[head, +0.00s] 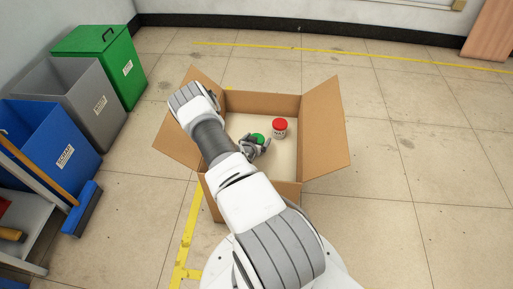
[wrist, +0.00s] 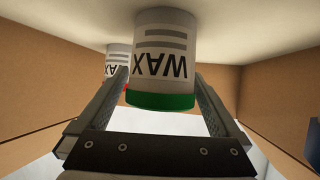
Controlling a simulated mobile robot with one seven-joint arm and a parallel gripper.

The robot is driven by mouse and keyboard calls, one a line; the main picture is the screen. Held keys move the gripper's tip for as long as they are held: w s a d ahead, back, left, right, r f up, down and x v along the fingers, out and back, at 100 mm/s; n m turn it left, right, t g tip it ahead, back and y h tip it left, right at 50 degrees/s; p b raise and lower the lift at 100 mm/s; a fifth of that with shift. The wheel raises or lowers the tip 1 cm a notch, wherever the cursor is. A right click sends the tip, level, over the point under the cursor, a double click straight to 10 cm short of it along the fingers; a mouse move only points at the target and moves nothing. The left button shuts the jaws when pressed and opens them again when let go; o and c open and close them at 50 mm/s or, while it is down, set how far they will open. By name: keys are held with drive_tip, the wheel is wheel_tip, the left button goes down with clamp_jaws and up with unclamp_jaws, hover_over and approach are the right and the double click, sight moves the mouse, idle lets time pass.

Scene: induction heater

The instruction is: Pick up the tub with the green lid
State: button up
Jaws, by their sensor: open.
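The tub with the green lid (head: 258,138) stands in an open cardboard box in the head view, partly hidden by my gripper. In the wrist view the same tub (wrist: 162,60) appears upside down, a white body marked WAX with its green lid edge lowest in the picture. My gripper (head: 254,148) is down inside the box at the tub. In the wrist view its two fingers (wrist: 162,95) are apart, one on each side of the tub's lid end. I cannot tell whether either finger touches it.
A red-lidded tub (head: 280,128) stands close by to the right; it also shows behind the left finger in the wrist view (wrist: 117,55). The cardboard box (head: 325,135) has its flaps folded out around my arm. Green, grey and blue bins (head: 72,100) stand at left.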

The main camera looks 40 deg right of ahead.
drive_tip(key=shift+w+d+f, duration=0.25)
drive_tip(key=shift+d+f, duration=0.1)
drive_tip(key=shift+d, duration=0.1)
drive_tip(key=c, duration=1.4)
drive_tip(key=shift+r, duration=0.1)
drive_tip(key=shift+c, duration=0.6)
